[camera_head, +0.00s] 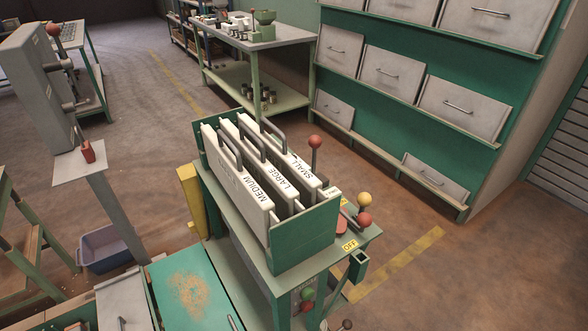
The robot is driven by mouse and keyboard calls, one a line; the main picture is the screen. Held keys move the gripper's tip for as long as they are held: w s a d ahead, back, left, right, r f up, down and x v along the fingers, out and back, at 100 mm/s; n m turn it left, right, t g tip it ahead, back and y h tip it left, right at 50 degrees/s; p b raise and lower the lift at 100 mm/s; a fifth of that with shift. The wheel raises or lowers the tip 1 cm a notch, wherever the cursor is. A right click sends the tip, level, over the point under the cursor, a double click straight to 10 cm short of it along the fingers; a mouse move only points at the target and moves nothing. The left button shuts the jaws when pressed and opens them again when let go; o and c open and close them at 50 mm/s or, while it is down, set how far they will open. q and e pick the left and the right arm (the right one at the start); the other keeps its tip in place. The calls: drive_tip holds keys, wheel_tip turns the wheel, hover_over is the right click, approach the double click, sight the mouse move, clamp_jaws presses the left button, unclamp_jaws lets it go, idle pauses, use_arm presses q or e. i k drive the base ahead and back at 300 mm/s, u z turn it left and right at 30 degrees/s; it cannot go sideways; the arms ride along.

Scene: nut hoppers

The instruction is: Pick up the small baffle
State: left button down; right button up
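The small baffle (299,168) is a white panel with "SMALL" in dark letters on its edge and a grey loop handle on top. It stands upright in a green holder (305,238), the rightmost of three labelled baffles. The large baffle (285,177) stands in the middle, beside it. The medium baffle (235,178) stands leftmost. The lower parts of the baffles are hidden by the holder's walls and by each other. Neither of my grippers is in view.
The holder sits on a green stand with a red-knobbed lever (315,143), a yellow knob (364,199) and another red knob (364,219) close on its right. A green workbench (262,43) and a drawer rack (390,100) stand behind. Open floor lies between.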

sight(310, 187)
drive_tip(key=k, duration=0.5)
drive_tip(key=z, duration=1.95)
drive_tip(key=i, duration=1.45)
drive_tip(key=u, duration=3.8)
